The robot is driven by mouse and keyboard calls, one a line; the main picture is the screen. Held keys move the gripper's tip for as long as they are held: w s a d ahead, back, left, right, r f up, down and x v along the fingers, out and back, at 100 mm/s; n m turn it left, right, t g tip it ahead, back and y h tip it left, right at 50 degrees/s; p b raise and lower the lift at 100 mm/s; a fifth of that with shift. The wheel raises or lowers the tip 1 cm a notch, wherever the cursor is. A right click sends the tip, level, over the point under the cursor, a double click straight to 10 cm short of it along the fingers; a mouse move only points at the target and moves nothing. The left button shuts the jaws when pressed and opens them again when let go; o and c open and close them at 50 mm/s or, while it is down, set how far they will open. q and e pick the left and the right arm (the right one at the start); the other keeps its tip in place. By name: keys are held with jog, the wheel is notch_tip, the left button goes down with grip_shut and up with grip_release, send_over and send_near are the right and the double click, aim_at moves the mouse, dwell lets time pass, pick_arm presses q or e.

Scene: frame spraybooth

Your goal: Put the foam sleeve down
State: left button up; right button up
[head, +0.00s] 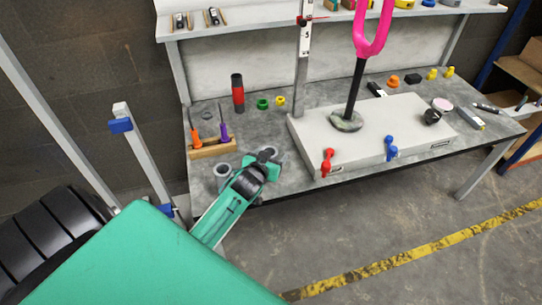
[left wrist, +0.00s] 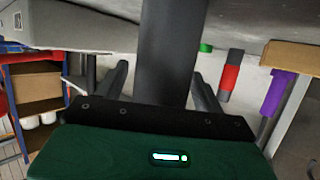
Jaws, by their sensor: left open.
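A thick plain dark grey cylinder (left wrist: 172,50) fills the middle of the left wrist view, between the two dark fingers of my left gripper (left wrist: 160,75). It looks like the foam sleeve, but I cannot be sure; its ends are hidden. The fingers stand apart on either side of it, with gaps showing. In the head view my left gripper (head: 268,160) is at the front left edge of the grey workbench (head: 210,125), and the sleeve cannot be made out there. My right gripper is not in view.
A wooden block (head: 215,148) with orange and purple handled tools and a red-and-black cylinder (head: 238,93) stand near the gripper. A grey ring (head: 222,170) lies by the front edge. A raised pale box (head: 375,135) carries a black post with a pink fork (head: 373,35).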

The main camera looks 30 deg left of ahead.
pick_arm(q)
jog(key=shift+s+d+r, duration=0.1)
jog(key=shift+s+r, duration=0.05)
jog(key=shift+s, duration=0.2)
jog(key=p+v, duration=0.1)
jog(key=v, duration=0.9)
jog(key=s+d+f+m+g+h, duration=0.1)
jog(key=s+d+f+g, duration=0.1)
jog(key=s, duration=0.5)
jog(key=s+d+f+m+g+h, duration=0.1)
jog(key=s+d+f+g, duration=0.2)
jog(key=s+d, duration=0.3)
jog(key=s+d+f+m+g+h, duration=0.1)
jog(key=s+d+f+m+g, duration=0.1)
jog(key=s+d+g, duration=0.3)
jog(key=s+f, duration=0.1)
jog(key=s, duration=0.1)
jog(key=shift+s+h, duration=0.3)
jog(key=shift+h, duration=0.1)
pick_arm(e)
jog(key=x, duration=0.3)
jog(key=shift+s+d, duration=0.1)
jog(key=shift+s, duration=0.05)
